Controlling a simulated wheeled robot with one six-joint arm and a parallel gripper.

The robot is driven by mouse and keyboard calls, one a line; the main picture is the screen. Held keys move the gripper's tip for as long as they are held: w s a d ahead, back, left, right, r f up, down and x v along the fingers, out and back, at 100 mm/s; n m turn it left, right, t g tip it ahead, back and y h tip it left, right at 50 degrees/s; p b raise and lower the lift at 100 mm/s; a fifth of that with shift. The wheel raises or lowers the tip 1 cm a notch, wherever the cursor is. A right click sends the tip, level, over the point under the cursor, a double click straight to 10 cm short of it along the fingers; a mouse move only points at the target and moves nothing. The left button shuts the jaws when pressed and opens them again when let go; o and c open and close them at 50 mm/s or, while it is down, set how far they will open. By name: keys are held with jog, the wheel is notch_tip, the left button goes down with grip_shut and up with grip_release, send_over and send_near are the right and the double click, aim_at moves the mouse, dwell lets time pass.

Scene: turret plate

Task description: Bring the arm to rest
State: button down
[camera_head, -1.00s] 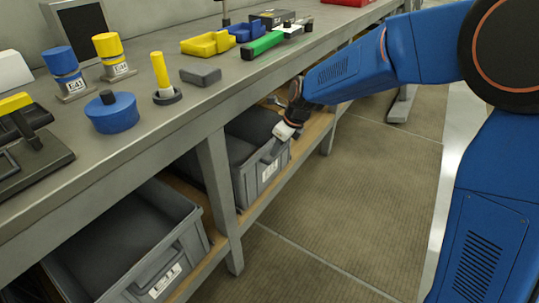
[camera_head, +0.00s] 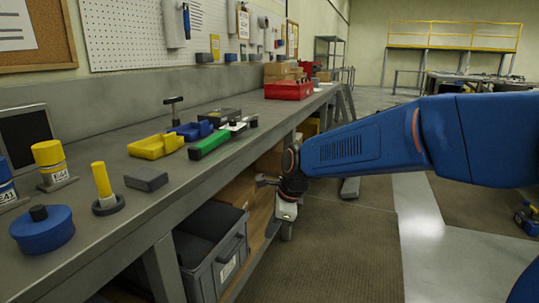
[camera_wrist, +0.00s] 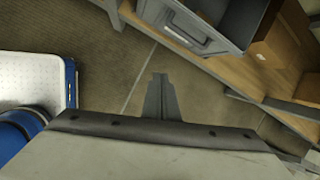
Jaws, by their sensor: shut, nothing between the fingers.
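My blue arm reaches in from the right of the head view, with its forearm roughly level beside the bench. My gripper (camera_head: 287,232) hangs below the wrist, next to the bench's front edge and close to the grey bin on the lower shelf. In the wrist view the dark fingers (camera_wrist: 160,92) are together with nothing between them, over the ribbed floor mat. The gripper's tip is small in the head view.
A grey bin (camera_head: 228,268) is on the lower shelf. The floor mat (camera_head: 340,260) is clear.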

jog(key=s+d+r+n+t+h, duration=0.1)
jog(key=s+d+r+n, duration=0.1)
jog(key=s+d+n, duration=0.55)
jog(key=s+d+r+n, duration=0.2)
jog(key=s+d, duration=0.3)
jog(key=d, duration=0.6)
jog(key=s+d+f+n+t+h, duration=0.1)
jog(key=s+d+f+n+h, duration=0.1)
jog(key=s+d+n, duration=0.6)
jog(key=s+d+f, duration=0.1)
jog(key=s+d, duration=0.1)
jog(key=s, duration=0.4)
jog(key=shift+s+d+f+n+h, duration=0.25)
jog(key=shift+n+h, duration=0.05)
jog(key=shift+n, duration=0.05)
